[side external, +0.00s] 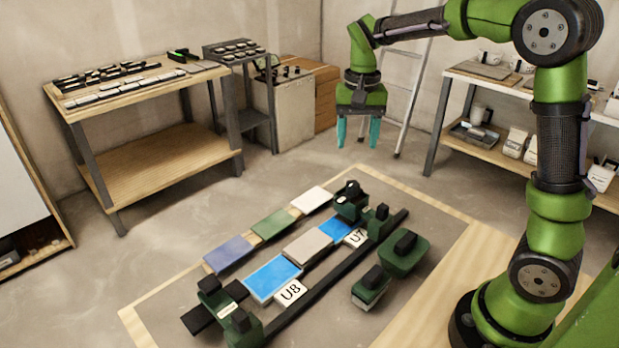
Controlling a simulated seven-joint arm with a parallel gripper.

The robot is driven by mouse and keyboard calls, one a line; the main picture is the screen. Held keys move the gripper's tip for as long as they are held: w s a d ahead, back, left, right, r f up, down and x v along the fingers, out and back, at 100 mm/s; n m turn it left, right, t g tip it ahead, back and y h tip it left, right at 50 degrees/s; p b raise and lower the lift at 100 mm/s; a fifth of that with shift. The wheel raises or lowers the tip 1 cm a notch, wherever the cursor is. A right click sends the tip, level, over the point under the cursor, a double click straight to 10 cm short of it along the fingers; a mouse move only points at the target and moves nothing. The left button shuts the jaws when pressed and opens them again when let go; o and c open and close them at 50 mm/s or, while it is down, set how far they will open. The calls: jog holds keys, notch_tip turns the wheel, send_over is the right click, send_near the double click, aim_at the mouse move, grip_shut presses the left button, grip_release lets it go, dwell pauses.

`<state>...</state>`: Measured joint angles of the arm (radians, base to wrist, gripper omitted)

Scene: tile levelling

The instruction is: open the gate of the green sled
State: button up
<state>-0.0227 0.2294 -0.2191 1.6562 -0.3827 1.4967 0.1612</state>
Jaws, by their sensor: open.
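My gripper (357,143) has teal fingers. It hangs pointing down, open and empty, high above the floor work area and beyond the far end of the tile row. Several dark green devices with black tops are below. One green block with a white label (222,309) sits at the near end of a long black rail (335,276). Another green unit (348,205) is at the far end. A larger green body (404,254) and a smaller green block (371,288) lie right of the rail. I cannot tell which is the sled or make out its gate.
Blue, grey, green and white tiles lie in rows left of the rail, with labels U8 (291,292) and U7 (356,238). A wooden workbench (150,88) stands back left, and shelves (492,145) stand right. Grey floor left of the tiles is clear.

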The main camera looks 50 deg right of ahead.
notch_tip(320, 180, up, 6)
jog(key=shift+f, duration=0.25)
jog(key=s+a+f+n+t+y, duration=0.1)
jog(key=s+a+n+t, duration=0.1)
jog(key=s+a, duration=0.3)
jog(key=s+a+f+n+t+y, duration=0.1)
jog(key=s+a+n+t, duration=0.2)
jog(key=s, duration=0.8)
jog(key=shift+a+f+t, duration=0.2)
jog(key=shift+a+t, duration=0.7)
jog(key=shift+t, duration=0.2)
